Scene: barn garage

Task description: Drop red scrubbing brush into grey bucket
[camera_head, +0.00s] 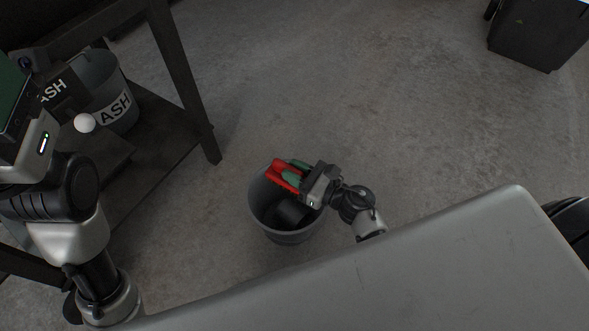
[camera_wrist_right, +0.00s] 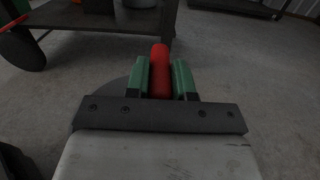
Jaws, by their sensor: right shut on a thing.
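The red scrubbing brush (camera_head: 283,174) is held in my right gripper (camera_head: 294,175), whose green fingers are shut on it. In the right wrist view the red brush (camera_wrist_right: 159,72) shows between the two green fingers (camera_wrist_right: 160,80). The grey bucket (camera_head: 290,237) stands on the floor, and the brush and gripper are above its far rim. A dark object (camera_head: 288,212) shows inside the bucket; I cannot tell what it is. My left arm comes in at the left edge, and its fingertips are not clearly visible.
A dark shelf unit (camera_head: 183,80) stands at the left with a grey bucket marked ASH (camera_head: 112,90) and a white ball (camera_head: 85,122). A black bin (camera_head: 532,38) stands at the far right. The concrete floor between is clear.

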